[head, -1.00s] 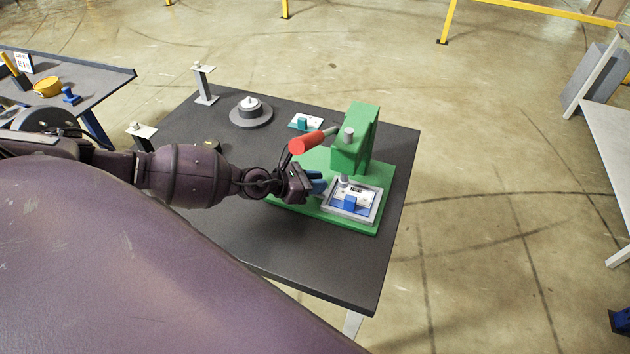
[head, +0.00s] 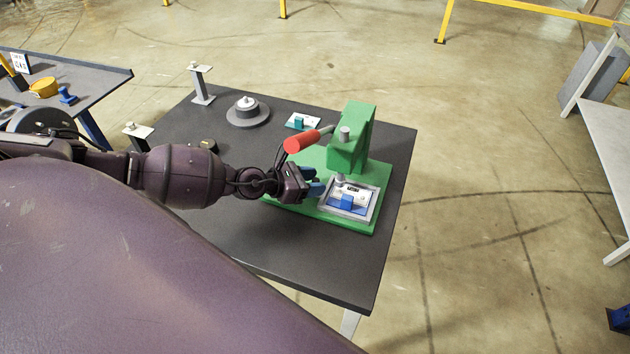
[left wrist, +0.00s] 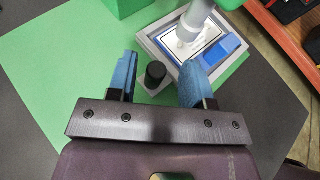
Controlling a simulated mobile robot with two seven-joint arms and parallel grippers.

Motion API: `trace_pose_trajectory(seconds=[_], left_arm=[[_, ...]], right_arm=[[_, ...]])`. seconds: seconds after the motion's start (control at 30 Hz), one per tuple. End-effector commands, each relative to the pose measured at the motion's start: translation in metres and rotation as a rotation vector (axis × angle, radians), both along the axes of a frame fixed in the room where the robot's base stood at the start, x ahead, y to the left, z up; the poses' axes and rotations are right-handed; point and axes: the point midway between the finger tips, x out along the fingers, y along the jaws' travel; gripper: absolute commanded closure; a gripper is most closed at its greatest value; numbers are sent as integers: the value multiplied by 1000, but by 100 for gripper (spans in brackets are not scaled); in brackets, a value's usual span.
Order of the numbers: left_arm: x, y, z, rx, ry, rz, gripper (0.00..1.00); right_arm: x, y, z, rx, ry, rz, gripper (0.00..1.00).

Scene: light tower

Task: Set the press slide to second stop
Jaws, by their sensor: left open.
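The green press (head: 350,140) stands on the dark table, with a red-handled lever (head: 304,142) reaching out to the left. At its base is the slide, a grey framed tray (head: 346,215) holding a white labelled plate and a blue block (head: 347,203). It also shows in the left wrist view (left wrist: 155,45), under the grey ram (left wrist: 193,22). A dark round knob (left wrist: 156,72) sits at the tray's near corner. My left gripper (head: 318,181) is open at the tray's left side, its blue fingers on either side of the knob with gaps visible. My right gripper is out of view.
On the table (head: 300,265) stand a round grey weight (head: 247,112), a small teal-and-white piece (head: 302,121) and two grey posts, one at the back (head: 202,85). The table's front part is clear. A side table (head: 100,78) is at the left.

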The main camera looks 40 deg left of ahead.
Motion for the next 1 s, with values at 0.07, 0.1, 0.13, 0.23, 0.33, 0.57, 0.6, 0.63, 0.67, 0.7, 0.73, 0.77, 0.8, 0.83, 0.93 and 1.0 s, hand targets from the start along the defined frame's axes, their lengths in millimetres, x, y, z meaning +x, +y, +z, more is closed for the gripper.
trace_pose_trajectory(seconds=[0.07, 0.1, 0.13, 0.23, 0.33, 0.57, 0.6, 0.63, 0.67, 0.7, 0.73, 0.77, 0.8, 0.83, 0.93, 1.0], left_arm=[[-9, 6, 2, 1, 2, 1, 54], [-14, 9, 4, 2, 2, 0, 54], [-18, 11, 6, 2, 2, 0, 54], [-32, 20, 11, 2, 3, 0, 54], [-44, 27, 17, 2, 3, 0, 54], [-67, 41, 28, 1, 3, -1, 54], [-69, 42, 30, 1, 3, -1, 54], [-71, 43, 31, 1, 2, -1, 54], [-73, 44, 32, 0, 2, -1, 54], [-74, 45, 33, 0, 2, -1, 54], [-75, 46, 34, 1, 1, -2, 54], [-76, 46, 35, 1, 1, -2, 54], [-78, 47, 36, 0, 1, -3, 54], [-78, 47, 37, 0, 1, -3, 54], [-79, 47, 38, -1, 0, -2, 54], [-79, 47, 39, -2, 0, -3, 54]], right_arm=[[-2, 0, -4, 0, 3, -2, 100], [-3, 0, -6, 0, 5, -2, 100], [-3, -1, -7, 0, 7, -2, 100], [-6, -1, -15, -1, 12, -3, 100], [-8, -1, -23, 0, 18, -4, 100], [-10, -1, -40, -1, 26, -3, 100], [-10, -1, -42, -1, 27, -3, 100], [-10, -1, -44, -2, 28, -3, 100], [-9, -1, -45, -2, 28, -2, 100], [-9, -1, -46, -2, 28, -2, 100], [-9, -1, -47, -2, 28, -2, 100], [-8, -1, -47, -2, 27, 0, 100], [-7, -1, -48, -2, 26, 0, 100], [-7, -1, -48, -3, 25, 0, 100], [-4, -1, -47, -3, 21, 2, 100], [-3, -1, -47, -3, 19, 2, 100]])
